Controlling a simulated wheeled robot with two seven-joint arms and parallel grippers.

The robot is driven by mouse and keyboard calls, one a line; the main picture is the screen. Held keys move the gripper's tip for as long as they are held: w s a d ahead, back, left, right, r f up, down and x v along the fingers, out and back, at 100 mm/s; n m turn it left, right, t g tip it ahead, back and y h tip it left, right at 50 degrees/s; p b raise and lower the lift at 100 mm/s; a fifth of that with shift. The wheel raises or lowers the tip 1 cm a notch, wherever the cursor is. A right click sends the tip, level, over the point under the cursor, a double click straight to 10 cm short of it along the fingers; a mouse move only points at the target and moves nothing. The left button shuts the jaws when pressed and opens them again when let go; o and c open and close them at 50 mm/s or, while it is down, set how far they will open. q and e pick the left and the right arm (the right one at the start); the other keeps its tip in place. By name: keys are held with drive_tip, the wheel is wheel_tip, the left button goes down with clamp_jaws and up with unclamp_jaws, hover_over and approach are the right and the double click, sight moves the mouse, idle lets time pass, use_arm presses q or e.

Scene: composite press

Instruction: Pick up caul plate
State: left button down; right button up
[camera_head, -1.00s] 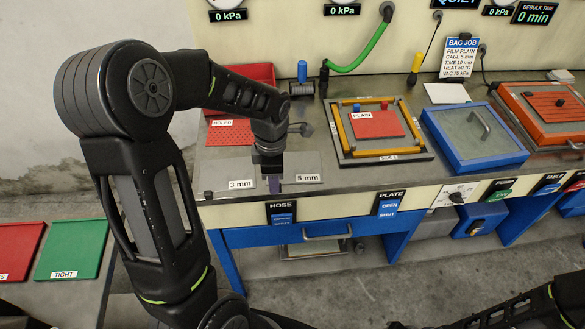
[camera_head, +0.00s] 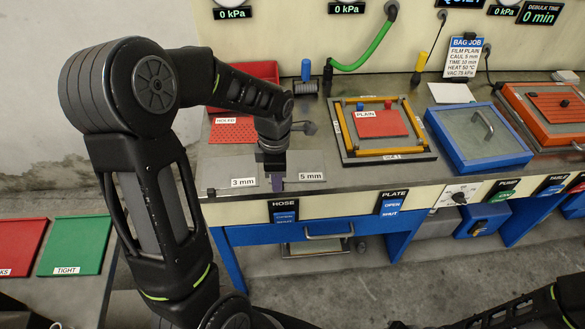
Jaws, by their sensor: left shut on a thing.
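Two thin grey caul plates lie at the front edge of the bench. The one marked 3 mm (camera_head: 222,172) is on the left and the one marked 5 mm (camera_head: 308,163) is on the right. My left gripper (camera_head: 276,184) reaches down between them, at the left edge of the 5 mm plate, and is shut on that plate. My own wrist partly hides the grip. The 5 mm plate is still level with the bench top, and I cannot tell whether it is clear of it. My right gripper is out of view.
A red perforated sheet (camera_head: 233,132) and a red bin (camera_head: 262,72) lie behind the plates. A yellow-edged frame with a red plain sheet (camera_head: 381,124), a blue-framed lid (camera_head: 462,158) and an orange press (camera_head: 520,98) stand to the right. Red and green trays (camera_head: 78,247) lie left.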

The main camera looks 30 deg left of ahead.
use_arm(q)
drive_tip(key=shift+r, duration=0.15)
wheel_tip(320, 180, up, 10)
drive_tip(key=b, duration=0.1)
idle(0.3)
drive_tip(key=shift+w+d, duration=0.1)
idle(1.2)
